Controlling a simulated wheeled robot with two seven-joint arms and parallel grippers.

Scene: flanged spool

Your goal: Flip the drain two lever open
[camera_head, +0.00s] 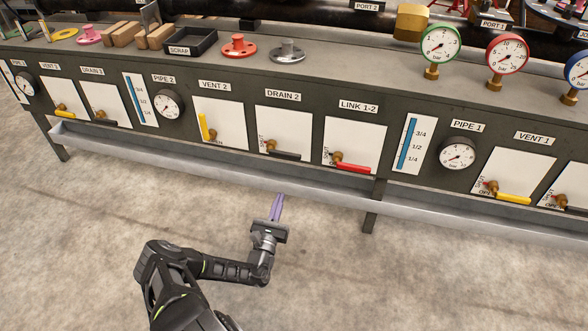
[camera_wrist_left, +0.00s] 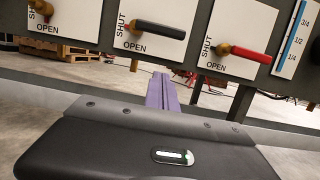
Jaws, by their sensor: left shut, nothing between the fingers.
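The drain two lever (camera_head: 286,154) has a black handle on a brass pivot, on the white plate under the DRAIN 2 label (camera_head: 283,96). In the left wrist view the black handle (camera_wrist_left: 160,29) lies nearly level, pointing right from the pivot, just above the printed word OPEN. The word SHUT runs up the plate's left side. My left gripper (camera_head: 277,205) is below the panel and trough, apart from the lever. Its purple fingers (camera_wrist_left: 162,92) are shut together and empty, pointing toward the panel. My right gripper is not in view.
A grey trough (camera_head: 330,185) runs along the panel's lower edge, between my left gripper and the levers. The red LINK 1-2 lever (camera_head: 352,166) is just right; the upright yellow VENT 2 lever (camera_head: 203,126) is left. The floor in front is clear.

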